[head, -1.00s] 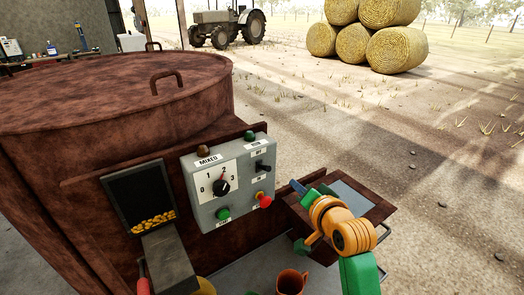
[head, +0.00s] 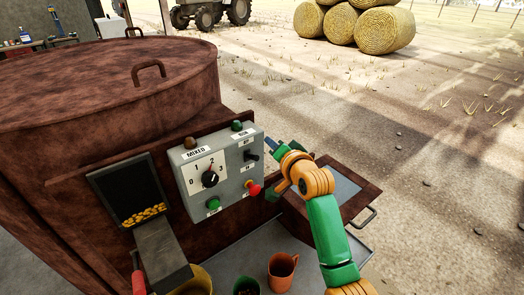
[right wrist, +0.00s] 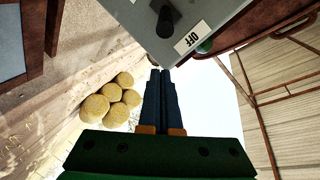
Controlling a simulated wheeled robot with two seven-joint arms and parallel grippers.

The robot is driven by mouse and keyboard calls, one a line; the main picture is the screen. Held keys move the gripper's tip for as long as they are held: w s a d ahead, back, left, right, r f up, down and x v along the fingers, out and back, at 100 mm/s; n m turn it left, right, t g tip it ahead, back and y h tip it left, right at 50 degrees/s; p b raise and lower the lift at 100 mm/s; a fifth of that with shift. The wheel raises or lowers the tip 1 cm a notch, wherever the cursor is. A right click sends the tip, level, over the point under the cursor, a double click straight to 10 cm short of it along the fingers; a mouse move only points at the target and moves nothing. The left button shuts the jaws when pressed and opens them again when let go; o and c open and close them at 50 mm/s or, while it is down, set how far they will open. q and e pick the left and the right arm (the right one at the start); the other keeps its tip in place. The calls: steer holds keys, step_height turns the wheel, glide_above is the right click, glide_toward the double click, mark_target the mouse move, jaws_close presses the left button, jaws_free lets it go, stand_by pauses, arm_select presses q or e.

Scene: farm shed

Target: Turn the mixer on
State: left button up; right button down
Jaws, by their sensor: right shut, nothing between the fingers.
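The mixer (head: 95,95) is a large rusty brown drum. A grey control box (head: 229,186) on its side carries a dial (head: 210,179) numbered 0 to 3, a green button (head: 213,204) and a red knob (head: 253,190). A black switch lever (head: 251,156) sticks out at the box's right side; in the right wrist view the lever (right wrist: 166,22) is beside an OFF label (right wrist: 188,40). My right gripper (head: 268,143) is shut and empty, just right of and slightly above the lever, apparently apart from it. Its fingertips (right wrist: 161,74) show below the lever in the wrist view. My left gripper is out of view.
A rusty tray (head: 358,198) with a handle is under my right forearm. An orange mug (head: 282,272) and a green cup (head: 246,286) stand below the box. A chute (head: 163,250) and yellow feed (head: 143,216) are at left. Bales and a tractor are far off.

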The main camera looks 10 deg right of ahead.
mark_target(252, 157)
steer(key=shift+x, duration=0.8)
steer(key=shift+s+a+f+p, duration=0.35)
steer(key=shift+a+p, duration=0.15)
steer(key=shift+s+a+f+p, duration=0.4)
steer(key=shift+a+p, duration=0.05)
steer(key=shift+a, duration=0.05)
steer(key=shift+s+a+f, duration=0.3)
steer(key=shift+s+a, duration=0.05)
steer(key=shift+s, duration=0.1)
steer(key=shift+w+f, duration=0.1)
